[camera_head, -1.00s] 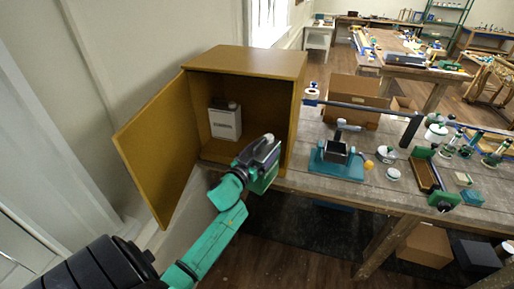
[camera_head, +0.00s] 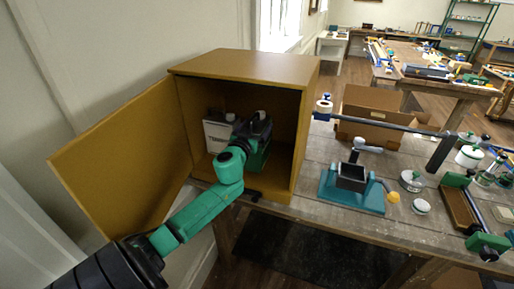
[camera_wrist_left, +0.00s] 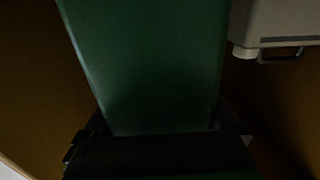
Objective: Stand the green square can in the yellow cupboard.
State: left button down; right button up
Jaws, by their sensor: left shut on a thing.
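The yellow cupboard (camera_head: 245,66) stands on the left end of the workbench with its door open to the left. My left gripper (camera_head: 254,136) reaches inside the cupboard and is shut on the green square can (camera_head: 258,157). In the left wrist view the green can (camera_wrist_left: 150,60) fills the middle, held in the dark jaws (camera_wrist_left: 160,140). In the head view the arm and gripper partly hide the can. I cannot tell whether its base touches the cupboard floor. My right gripper does not show.
A white box (camera_head: 216,134) stands inside the cupboard, left of the can; it also shows in the left wrist view (camera_wrist_left: 275,25). The open door (camera_head: 125,150) borders my left arm. A teal-based vise (camera_head: 350,188) and a cardboard box (camera_head: 370,112) are right of the cupboard.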

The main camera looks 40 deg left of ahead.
pick_arm(q)
jog(key=f+b, duration=0.1)
jog(key=f, duration=0.1)
jog(key=f+b, duration=0.1)
jog(key=f, duration=0.1)
jog(key=shift+w+b, duration=0.3)
jog(key=shift+w, duration=0.1)
grip_release()
jog(key=p+v, duration=0.1)
jog(key=v, duration=1.1)
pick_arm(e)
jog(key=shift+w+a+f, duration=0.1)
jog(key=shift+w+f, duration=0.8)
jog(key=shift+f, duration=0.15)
pick_arm(q)
jog(key=shift+r, duration=0.1)
